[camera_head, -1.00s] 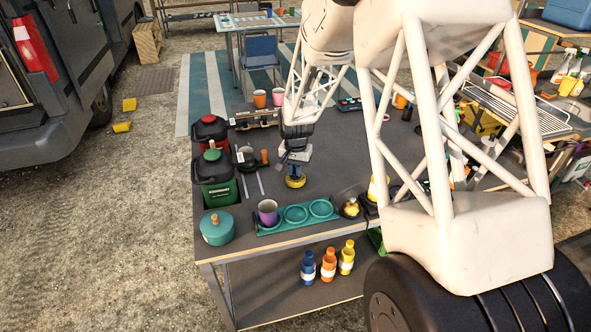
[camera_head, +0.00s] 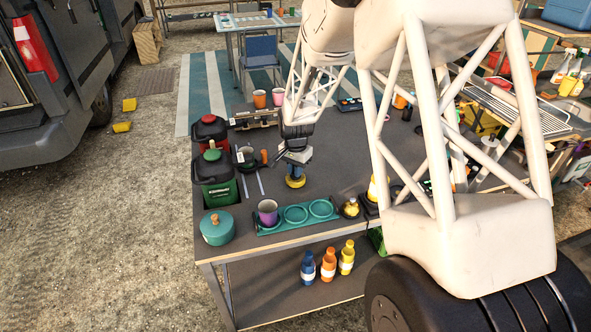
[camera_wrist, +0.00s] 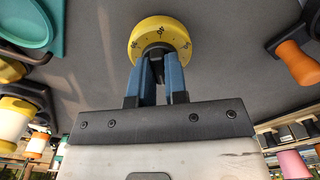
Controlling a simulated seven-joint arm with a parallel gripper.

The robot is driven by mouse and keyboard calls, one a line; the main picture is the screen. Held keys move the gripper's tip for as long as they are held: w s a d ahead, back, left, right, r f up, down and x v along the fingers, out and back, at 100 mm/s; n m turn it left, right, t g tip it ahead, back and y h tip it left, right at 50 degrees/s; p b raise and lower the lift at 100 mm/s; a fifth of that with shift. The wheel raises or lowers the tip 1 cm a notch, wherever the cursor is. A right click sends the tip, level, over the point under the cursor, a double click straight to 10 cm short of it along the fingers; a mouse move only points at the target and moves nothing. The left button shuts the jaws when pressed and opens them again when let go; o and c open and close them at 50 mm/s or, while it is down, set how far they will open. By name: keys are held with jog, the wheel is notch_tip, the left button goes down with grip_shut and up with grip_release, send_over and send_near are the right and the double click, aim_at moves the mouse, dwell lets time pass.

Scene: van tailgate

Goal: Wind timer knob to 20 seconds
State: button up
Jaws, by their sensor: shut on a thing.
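The timer is a round yellow disc (camera_head: 295,182) on the dark tabletop, with a dark knob in its centre. In the wrist view the yellow timer dial (camera_wrist: 178,35) shows dark markings around its rim; they are too small to read surely. My gripper (camera_wrist: 158,58) is right at the timer, its two blue fingers shut on the dark centre knob. In the head view my gripper (camera_head: 296,165) stands over the timer and hides part of its face. The fingers cover part of the knob.
A teal tray (camera_head: 296,223) with a purple cup (camera_head: 267,211) lies in front of the timer. A teal pot (camera_head: 217,228), a green canister (camera_head: 216,180) and a red canister (camera_head: 210,130) stand to the left. An orange-handled pan (camera_head: 247,157) lies left of my gripper.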

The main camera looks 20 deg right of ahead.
jog(key=shift+m, duration=0.3)
jog(key=shift+m, duration=0.9)
jog(key=shift+m, duration=1.2)
jog(key=shift+m, duration=1.2)
jog(key=shift+m, duration=1.5)
